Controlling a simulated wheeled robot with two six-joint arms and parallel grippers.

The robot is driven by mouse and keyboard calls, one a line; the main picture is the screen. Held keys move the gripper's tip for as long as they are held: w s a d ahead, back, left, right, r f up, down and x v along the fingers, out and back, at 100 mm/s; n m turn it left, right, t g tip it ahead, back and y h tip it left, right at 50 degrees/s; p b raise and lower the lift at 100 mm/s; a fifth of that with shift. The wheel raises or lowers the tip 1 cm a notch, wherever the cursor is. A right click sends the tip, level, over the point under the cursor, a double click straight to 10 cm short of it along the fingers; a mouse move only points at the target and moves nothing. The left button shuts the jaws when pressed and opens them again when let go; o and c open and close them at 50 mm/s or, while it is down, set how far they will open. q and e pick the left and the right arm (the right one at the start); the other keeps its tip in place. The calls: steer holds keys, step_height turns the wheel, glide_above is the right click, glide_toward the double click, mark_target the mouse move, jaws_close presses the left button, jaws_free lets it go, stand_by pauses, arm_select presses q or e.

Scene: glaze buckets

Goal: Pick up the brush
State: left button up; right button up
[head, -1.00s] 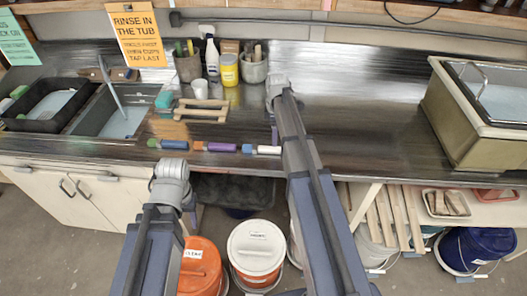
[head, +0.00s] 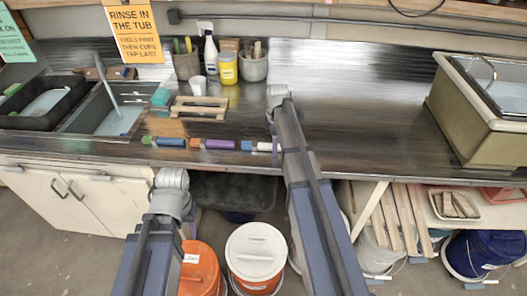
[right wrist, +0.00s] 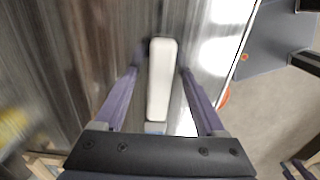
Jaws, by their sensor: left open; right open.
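Three short stick-like things lie in a row along the counter's front: a blue one (head: 167,141), a purple one (head: 215,144) and a white one with a blue end (head: 262,146). I cannot tell for sure which is the brush. My right gripper (right wrist: 160,74) is open and points down over the white one, which lies lengthwise between its fingers in the right wrist view (right wrist: 162,70).
Behind the row are a wooden rack (head: 199,107), a white cup (head: 198,86), a yellow jar (head: 228,69), a spray bottle (head: 210,52) and pots of tools (head: 253,66). A sink (head: 85,115) is left, a large basin (head: 465,120) right. The counter between is clear.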

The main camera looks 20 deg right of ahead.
steer(key=shift+r, duration=0.1)
steer(key=shift+c, duration=0.2)
jaws_close()
stand_by(0.5)
